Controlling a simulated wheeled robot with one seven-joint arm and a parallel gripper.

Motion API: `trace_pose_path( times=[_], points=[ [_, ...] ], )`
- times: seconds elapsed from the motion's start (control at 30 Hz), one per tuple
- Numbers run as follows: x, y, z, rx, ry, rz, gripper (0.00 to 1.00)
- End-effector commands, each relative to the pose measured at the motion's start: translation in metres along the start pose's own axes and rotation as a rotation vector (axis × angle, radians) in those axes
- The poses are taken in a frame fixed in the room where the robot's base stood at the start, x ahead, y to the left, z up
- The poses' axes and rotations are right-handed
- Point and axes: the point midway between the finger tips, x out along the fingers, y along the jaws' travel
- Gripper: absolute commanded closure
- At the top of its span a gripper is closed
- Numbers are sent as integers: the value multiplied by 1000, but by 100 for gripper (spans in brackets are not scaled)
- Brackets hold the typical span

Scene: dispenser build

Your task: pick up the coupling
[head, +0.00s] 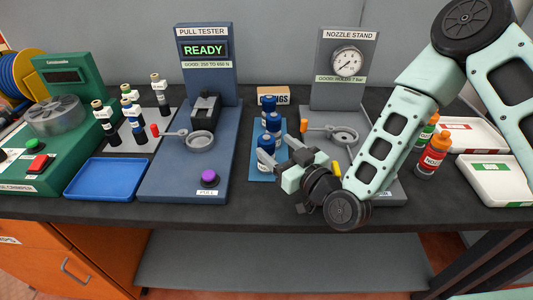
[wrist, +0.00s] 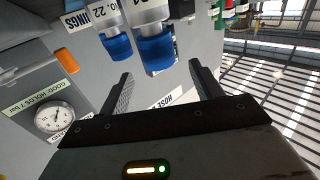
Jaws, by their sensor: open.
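Several blue-capped pieces (head: 270,104) stand on a small blue mat (head: 256,172) between the two stands; they look like the couplings, though I cannot read a full name on them. My gripper (head: 273,151) is open and empty, low over the front of that mat, its fingers pointing at the front pieces and partly hiding them. In the wrist view one blue-capped piece (wrist: 155,50) lies just beyond and between the open fingertips (wrist: 160,72). A second piece (wrist: 115,46) is close beside it on the left. Neither is gripped.
The pull tester (head: 205,80) stands left, its screen reading READY. The nozzle stand (head: 345,85) with a gauge is behind my arm. A small labelled box (head: 273,95) is behind the mat. A blue tray (head: 105,180) is empty. Red and green bottles (head: 432,155) and white trays (head: 497,180) are right.

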Motion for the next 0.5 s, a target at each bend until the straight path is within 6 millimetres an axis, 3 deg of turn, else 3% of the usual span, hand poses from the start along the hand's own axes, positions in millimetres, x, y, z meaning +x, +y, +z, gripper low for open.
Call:
trace_pose_path(
  times=[0.23, 0.5],
  points=[
    [18, 0, -1, 0, 1, 0, 35],
    [58, 0, -1, 0, 1, -1, 35]
  ],
)
